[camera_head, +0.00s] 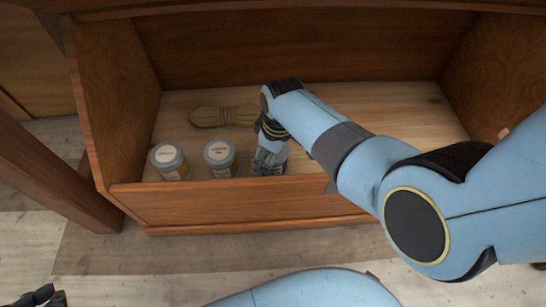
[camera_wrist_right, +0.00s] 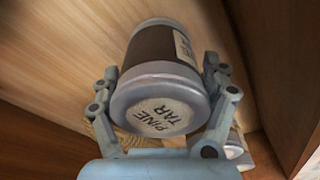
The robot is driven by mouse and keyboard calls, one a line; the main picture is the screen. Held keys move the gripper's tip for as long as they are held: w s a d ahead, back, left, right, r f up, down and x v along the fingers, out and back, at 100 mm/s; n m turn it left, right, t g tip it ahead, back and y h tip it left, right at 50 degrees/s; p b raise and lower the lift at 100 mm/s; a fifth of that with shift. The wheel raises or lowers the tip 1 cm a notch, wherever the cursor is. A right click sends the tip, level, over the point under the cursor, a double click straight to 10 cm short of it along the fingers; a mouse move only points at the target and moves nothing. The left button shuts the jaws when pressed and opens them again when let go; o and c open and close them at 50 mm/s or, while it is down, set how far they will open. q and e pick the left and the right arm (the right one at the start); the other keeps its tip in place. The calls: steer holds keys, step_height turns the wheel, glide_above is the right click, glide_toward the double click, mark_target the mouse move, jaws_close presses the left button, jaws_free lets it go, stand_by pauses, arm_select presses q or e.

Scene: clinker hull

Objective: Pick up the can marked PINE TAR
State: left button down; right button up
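The PINE TAR can (camera_wrist_right: 158,75) has grey rims, a dark band and a pale label. Its lettered pale end faces the camera in the right wrist view. My right gripper (camera_wrist_right: 161,68) has one finger against each side of this can, with no clear gap, so it looks shut on it. In the head view my right gripper (camera_head: 268,158) is low inside the wooden box, right of two other cans; arm and fingers cover most of what it holds. Whether the can touches the box floor is unclear. My left gripper (camera_head: 42,297) shows only partly at the bottom left edge.
Two grey-lidded cans, a left one (camera_head: 170,161) and a right one (camera_head: 220,158), stand by the box's front wall (camera_head: 230,202). A coiled rope (camera_head: 222,116) lies behind them. Side walls bound the box; its floor is bare toward the right rear.

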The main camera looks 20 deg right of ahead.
steer(key=c, duration=1.1)
steer(key=shift+c, duration=0.2)
steer(key=shift+r, duration=0.15)
